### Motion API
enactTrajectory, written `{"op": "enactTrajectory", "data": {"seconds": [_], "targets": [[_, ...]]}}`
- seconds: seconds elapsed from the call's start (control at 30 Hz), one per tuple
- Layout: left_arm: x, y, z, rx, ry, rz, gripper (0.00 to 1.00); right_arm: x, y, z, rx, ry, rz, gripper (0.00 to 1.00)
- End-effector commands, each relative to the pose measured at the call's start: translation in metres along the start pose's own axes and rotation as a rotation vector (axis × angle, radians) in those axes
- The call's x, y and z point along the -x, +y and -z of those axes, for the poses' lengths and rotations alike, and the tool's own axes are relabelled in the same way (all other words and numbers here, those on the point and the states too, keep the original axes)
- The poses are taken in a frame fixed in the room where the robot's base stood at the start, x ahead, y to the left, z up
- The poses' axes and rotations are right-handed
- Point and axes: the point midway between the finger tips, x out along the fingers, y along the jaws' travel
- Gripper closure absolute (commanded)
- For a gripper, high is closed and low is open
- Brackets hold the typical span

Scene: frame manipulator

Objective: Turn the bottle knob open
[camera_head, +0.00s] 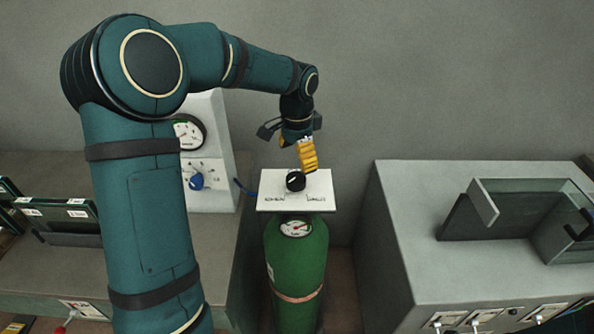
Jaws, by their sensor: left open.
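The green bottle (296,262) stands upright in the gap between two grey benches, with a round gauge (295,228) near its top. A white plate (318,188) sits above the bottle and carries a black knob (295,181) with a white mark and small printed labels. My left gripper (307,160), with yellow fingers, comes down from above and is just over the knob's upper right. It is open, with nothing seen between its fingers. One finger largely hides the other, and I cannot tell whether they touch the knob. My right gripper is not in view.
A white panel with a gauge and a blue knob (197,181) stands left of the bottle, behind my left arm. The right bench (400,210) holds a grey open frame (490,208). Dark panels (65,214) stand on the left bench. The wall behind is bare.

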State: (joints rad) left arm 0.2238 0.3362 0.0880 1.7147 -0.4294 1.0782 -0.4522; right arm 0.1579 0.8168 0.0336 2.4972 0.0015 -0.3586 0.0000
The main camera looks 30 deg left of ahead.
Motion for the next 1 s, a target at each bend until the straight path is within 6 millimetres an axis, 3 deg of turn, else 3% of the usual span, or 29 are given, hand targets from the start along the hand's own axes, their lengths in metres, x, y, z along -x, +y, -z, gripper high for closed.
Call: {"op": "enactTrajectory", "data": {"seconds": [0.1, 0.3, 1.0], "targets": [[0.022, 0.000, 0.001, 0.000, 0.003, 0.002, 0.13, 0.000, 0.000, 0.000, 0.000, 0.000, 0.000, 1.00], [0.042, 0.000, 0.000, 0.000, 0.001, 0.001, 0.13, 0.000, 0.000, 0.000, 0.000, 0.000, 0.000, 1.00], [0.046, 0.000, 0.000, 0.000, 0.000, 0.000, 0.13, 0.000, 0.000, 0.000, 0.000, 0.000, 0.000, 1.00]]}}
